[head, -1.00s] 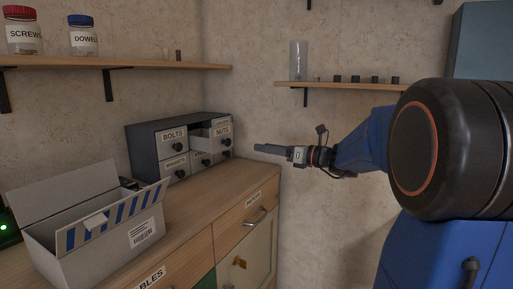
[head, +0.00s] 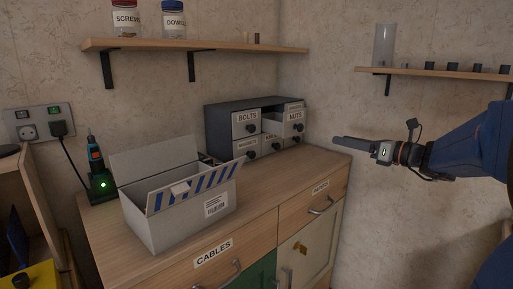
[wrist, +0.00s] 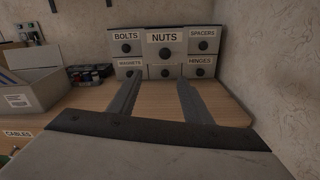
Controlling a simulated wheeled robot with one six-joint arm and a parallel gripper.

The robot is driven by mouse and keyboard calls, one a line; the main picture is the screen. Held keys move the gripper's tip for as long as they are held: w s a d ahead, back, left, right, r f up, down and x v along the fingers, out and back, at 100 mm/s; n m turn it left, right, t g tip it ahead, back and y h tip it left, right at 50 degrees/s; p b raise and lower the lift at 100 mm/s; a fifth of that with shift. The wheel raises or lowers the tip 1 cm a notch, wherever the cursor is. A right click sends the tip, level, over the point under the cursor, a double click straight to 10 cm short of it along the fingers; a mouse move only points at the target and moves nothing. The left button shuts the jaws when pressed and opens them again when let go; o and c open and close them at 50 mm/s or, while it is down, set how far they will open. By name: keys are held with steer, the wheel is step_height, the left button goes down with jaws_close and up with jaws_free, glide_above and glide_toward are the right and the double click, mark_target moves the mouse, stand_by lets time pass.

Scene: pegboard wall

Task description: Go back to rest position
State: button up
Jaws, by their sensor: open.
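My gripper (head: 352,144) is in the right half of the head view, to the right of the small drawer cabinet (head: 216,126) and apart from it. In the wrist view its two fingers (wrist: 158,98) stand apart with nothing between them. They point toward the cabinet, which has labelled drawers. The nuts drawer (wrist: 165,45) sticks out past its neighbours. The bolts drawer (wrist: 126,42) and spacers drawer (wrist: 201,40) are beside it.
The wooden workbench (head: 262,205) holds an open cardboard box (head: 178,228) and a cordless screwdriver (head: 94,165) on a charger. Shelves (head: 200,48) with jars hang above. The right shelf (head: 430,72) is near my arm. Bench top before the cabinet is clear.

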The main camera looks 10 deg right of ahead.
steer(key=s+a+f+n+g+h, duration=0.3)
steer(key=s+a+f+n+g, duration=0.5)
steer(key=s+a+f+n, duration=0.7)
steer(key=s+d+f+n+h, duration=0.3)
steer(key=s+f+n, duration=0.1)
steer(key=s+n, duration=0.4)
steer(key=s+d+f+n+g+h, duration=0.1)
steer(key=s+d+f+n+h, duration=0.2)
steer(key=s+n, duration=0.4)
steer(key=s+f+h, duration=0.1)
steer(key=s, duration=0.2)
steer(key=shift+f+n+h, duration=0.25)
steer(key=shift+n+h, duration=0.05)
steer(key=shift+n, duration=0.1)
